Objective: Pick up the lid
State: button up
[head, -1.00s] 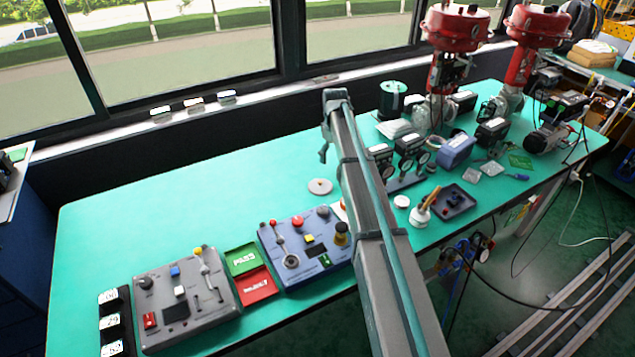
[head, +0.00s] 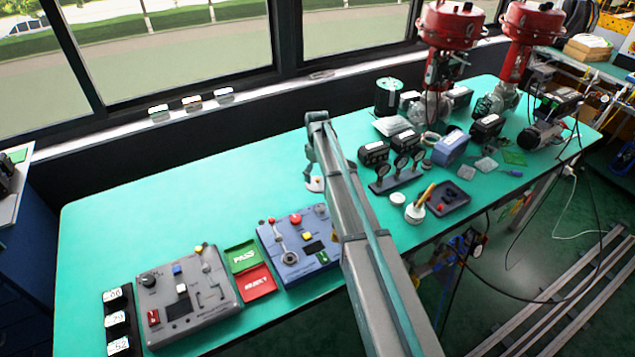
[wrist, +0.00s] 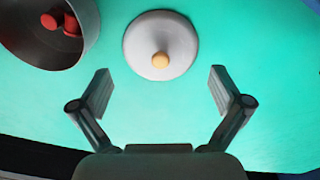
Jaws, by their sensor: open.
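The lid (wrist: 160,45) is a round pale grey-white disc with a small tan knob at its centre. It lies flat on the green table in the wrist view, just ahead of the gap between my fingers. My gripper (wrist: 162,95) is open and empty, its two fingers spread wide and apart from the lid. In the head view my gripper (head: 312,178) hangs over the middle of the table and partly covers the pale lid (head: 317,185). The exact height of the fingers above the table is hard to tell.
A grey round container (wrist: 50,30) with red pieces inside stands beside the lid in the wrist view. Blue (head: 298,245) and grey (head: 185,295) control boxes stand at the front. The table's left part is clear.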

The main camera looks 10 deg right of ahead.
aim_at(318, 180)
jog(key=shift+f+p, duration=0.5)
jog(key=shift+f, duration=1.1)
jog(key=shift+s, duration=0.15)
jog(key=c, duration=1.5)
